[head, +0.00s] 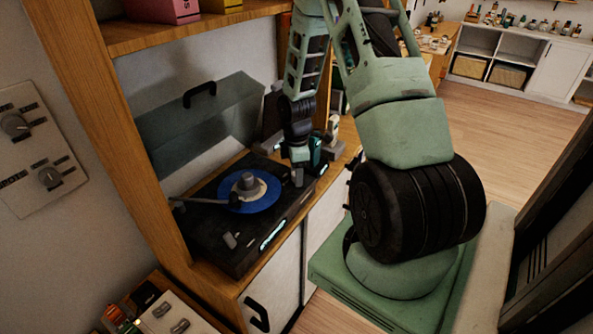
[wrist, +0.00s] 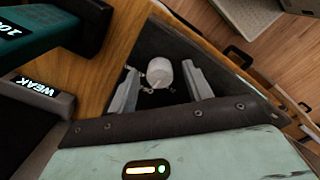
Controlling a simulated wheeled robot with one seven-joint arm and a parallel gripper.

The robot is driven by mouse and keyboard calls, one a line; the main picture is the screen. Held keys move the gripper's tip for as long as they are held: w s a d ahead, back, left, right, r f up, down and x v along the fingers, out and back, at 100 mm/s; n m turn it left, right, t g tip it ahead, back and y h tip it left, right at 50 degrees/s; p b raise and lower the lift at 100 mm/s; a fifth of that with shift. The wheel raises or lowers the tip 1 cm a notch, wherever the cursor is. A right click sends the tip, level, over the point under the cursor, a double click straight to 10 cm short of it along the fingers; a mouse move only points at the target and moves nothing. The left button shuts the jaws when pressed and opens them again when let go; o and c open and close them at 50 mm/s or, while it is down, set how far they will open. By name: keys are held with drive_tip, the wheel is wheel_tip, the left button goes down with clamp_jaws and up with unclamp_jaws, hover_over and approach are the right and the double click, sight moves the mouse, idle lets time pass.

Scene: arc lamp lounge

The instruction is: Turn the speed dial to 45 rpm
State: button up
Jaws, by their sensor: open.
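The turntable (head: 217,246) is a dark deck on a wooden cabinet, with its clear lid (head: 200,115) raised. A blue record (head: 262,199) with a grey piece at its centre lies on it. My gripper (head: 298,178) points down over the deck's right rear corner. In the wrist view a pale round knob (wrist: 159,72), apparently the speed dial, stands on the dark deck. My open gripper (wrist: 162,88) has one finger on each side of it, with visible gaps; contact cannot be told. The knob's markings are not readable, and in the head view the gripper hides it.
A teal block marked 100 (wrist: 35,37) and a grey block marked WEAK (wrist: 40,97) are close to my gripper. A wall panel with knobs (head: 35,150) is at the left. A wooden shelf (head: 150,36) overhangs the turntable. Open floor (head: 510,125) lies to the right.

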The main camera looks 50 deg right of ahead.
drive_tip(key=c, duration=1)
drive_tip(key=shift+o, duration=0.2)
